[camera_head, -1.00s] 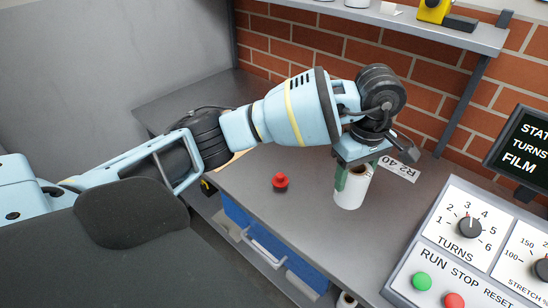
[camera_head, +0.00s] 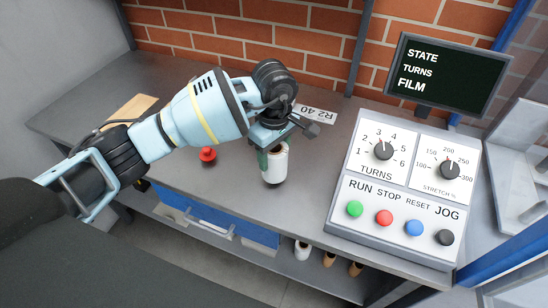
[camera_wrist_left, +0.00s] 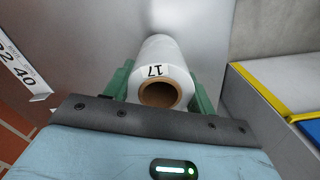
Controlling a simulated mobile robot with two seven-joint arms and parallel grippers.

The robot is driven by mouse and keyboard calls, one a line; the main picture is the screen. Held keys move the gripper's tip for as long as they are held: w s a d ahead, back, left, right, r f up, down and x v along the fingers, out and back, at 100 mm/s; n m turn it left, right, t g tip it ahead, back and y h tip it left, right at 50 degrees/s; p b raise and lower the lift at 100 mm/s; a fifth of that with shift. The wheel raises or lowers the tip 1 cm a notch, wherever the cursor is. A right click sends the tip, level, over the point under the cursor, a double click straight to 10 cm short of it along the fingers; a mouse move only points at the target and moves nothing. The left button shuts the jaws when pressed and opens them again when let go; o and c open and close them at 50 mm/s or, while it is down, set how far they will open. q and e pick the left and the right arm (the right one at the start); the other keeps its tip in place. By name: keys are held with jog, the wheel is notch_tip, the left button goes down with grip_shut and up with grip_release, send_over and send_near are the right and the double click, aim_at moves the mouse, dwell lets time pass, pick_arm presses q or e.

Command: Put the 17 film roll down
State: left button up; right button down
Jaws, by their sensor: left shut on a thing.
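The white film roll (camera_head: 274,166) is upright at the bench, near its front edge. In the left wrist view the roll (camera_wrist_left: 167,58) shows its label "17" and the open end of its brown core. My left gripper (camera_head: 268,153) is shut on the roll, with its green fingers on either side. I cannot tell whether the roll's lower end touches the bench or hangs just above it. My right gripper is not in view.
The grey bench (camera_head: 110,92) has clear room at left. A red knob (camera_head: 208,154) stands left of the roll, and a label "R2 40" (camera_head: 316,114) lies behind it. A control panel (camera_head: 400,185) and screen (camera_head: 446,75) stand at right. More rolls (camera_head: 302,250) show below.

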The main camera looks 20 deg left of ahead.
pick_arm(q)
jog(key=shift+f, duration=1.05)
jog(key=shift+f, duration=0.15)
jog(key=o, duration=1.1)
notch_tip(320, 180, up, 12)
jog(key=shift+r, duration=0.15)
